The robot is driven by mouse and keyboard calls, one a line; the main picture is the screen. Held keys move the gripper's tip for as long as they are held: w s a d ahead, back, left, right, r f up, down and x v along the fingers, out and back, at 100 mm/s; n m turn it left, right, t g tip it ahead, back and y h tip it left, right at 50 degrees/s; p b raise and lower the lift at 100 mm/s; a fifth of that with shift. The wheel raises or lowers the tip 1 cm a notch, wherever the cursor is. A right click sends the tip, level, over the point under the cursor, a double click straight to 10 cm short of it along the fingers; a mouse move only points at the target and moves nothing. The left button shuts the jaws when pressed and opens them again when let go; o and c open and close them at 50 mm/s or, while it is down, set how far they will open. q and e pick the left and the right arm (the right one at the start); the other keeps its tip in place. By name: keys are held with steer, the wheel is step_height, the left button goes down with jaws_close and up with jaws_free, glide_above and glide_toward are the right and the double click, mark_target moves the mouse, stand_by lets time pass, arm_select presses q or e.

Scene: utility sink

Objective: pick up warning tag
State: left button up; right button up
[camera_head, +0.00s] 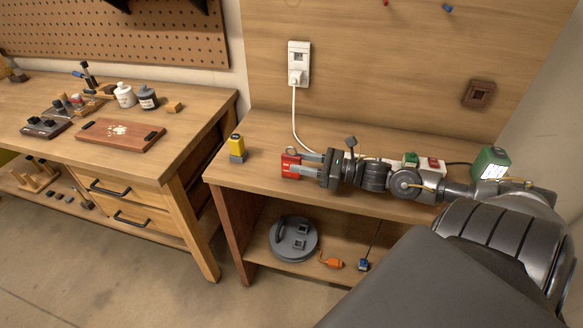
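The warning tag (291,166) looks like a small red piece with a pale label and a ring at its top. It is at the front left part of the wooden bench top. My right gripper (305,164) reaches in from the right, low over the bench, with its two fingers apart and pointing left. The fingertips meet the right side of the tag in this view. Whether they press on it is too small to tell. My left gripper is not in view.
A yellow and grey block (237,148) stands left of the tag. A white power strip (428,165) and a green box (490,163) are behind my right arm. A grey round object (293,239) lies on the lower shelf. A wall outlet (299,64) has a hanging cord.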

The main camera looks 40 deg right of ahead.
mark_target(285, 176)
steer(key=shift+w+a, duration=0.1)
steer(key=shift+w, duration=0.1)
steer(key=b+x, duration=0.1)
steer(key=x, duration=0.3)
steer(key=shift+w+d+b, duration=0.15)
steer(key=shift+d+b, duration=0.1)
steer(key=shift+b, duration=0.1)
steer(key=shift+w+a, duration=0.3)
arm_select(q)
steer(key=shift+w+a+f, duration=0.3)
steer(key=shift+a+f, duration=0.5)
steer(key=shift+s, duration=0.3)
arm_select(e)
jaws_close()
